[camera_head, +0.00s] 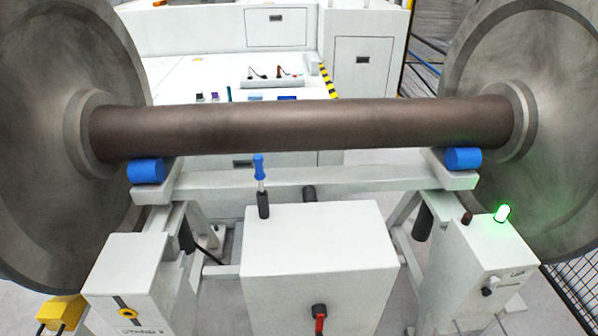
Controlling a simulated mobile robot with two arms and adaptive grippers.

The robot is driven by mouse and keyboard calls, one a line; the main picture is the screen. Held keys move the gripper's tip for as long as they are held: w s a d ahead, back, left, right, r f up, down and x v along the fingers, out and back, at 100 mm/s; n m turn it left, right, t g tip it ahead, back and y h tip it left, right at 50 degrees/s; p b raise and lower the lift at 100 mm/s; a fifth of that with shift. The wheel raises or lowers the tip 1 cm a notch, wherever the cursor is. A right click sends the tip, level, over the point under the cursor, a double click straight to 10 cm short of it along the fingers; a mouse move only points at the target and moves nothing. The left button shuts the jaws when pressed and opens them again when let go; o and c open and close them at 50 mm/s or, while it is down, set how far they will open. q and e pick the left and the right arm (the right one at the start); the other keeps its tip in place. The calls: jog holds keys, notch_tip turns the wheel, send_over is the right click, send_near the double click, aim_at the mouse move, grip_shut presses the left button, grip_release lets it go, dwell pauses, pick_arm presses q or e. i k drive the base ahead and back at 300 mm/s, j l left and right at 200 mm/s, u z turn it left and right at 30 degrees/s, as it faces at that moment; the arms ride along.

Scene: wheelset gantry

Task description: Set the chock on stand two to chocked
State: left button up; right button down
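A wheelset with a brown axle (300,125) and two large grey wheels rests across a light grey stand (320,178). Blue rollers or pads sit under the axle at the left (147,171) and right (463,159). The left front box (128,270) carries a yellow knob (127,313) and a label that seems to read "STAND 2", partly cut off. A yellow block (60,312) is on the floor by the left wheel; it may be the chock, but I cannot tell its setting. Neither of my grippers is in view.
A central box (318,265) has an upright blue-handled lever (260,180) behind it and a red handle (319,318) in front. The right box (480,260) has a lit green lamp (502,213). A mesh fence (575,290) is at lower right; white cabinets stand behind.

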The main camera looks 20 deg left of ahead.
aim_at(60, 314)
jog(key=u, duration=2.45)
